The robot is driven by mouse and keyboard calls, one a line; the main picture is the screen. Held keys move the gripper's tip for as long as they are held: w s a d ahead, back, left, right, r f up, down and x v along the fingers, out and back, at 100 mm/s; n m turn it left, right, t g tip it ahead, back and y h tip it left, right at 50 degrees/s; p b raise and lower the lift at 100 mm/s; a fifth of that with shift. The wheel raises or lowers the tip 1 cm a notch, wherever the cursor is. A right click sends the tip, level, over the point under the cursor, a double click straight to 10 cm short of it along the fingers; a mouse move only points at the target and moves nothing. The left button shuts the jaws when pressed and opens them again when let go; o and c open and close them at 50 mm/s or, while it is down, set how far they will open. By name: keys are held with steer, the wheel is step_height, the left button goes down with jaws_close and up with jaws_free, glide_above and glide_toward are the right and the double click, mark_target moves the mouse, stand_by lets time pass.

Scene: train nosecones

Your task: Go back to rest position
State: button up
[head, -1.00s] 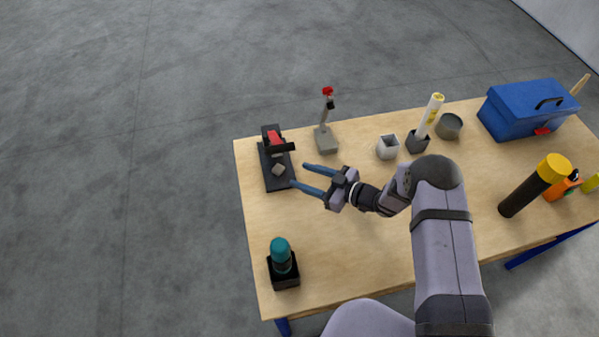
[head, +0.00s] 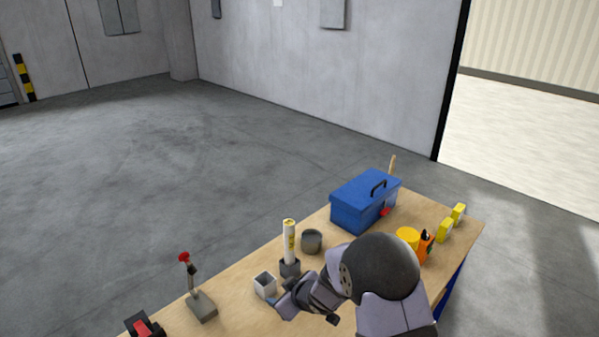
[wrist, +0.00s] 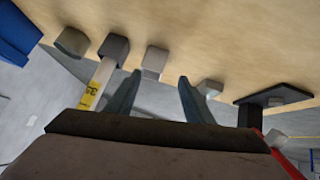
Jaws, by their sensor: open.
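My gripper (wrist: 160,76) is open, with nothing between its two blue-grey fingers in the wrist view. In the head view my gripper (head: 279,303) is partly hidden by my own arm, low in the picture beside a small white square cup (head: 264,286). The cup also shows beyond and between the fingertips in the wrist view (wrist: 154,62). I cannot tell exactly how far above the table the fingers are.
The wooden table (head: 235,300) holds a grey lever stand (head: 202,306), a black-and-red device (head: 144,326), a white tube (head: 289,242) in a dark holder, a grey tin (head: 312,241), a blue toolbox (head: 364,203) and yellow items (head: 446,230). Floor beyond is clear.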

steer(key=s+d+r+m+g+h+b, duration=0.1)
steer(key=s+d+r+m+h, duration=0.15)
steer(key=s+d, duration=0.5)
steer(key=s+d+r+m+g+h, duration=0.2)
steer(key=s+d+m+h, duration=0.15)
steer(key=d, duration=0.65)
steer(key=s+d+r+m+g+y, duration=0.1)
steer(key=s+m+g, duration=0.3)
steer(key=s, duration=1.4)
steer(key=shift+s+d+b, duration=0.35)
steer(key=shift+d+b, duration=0.05)
steer(key=shift+d, duration=0.25)
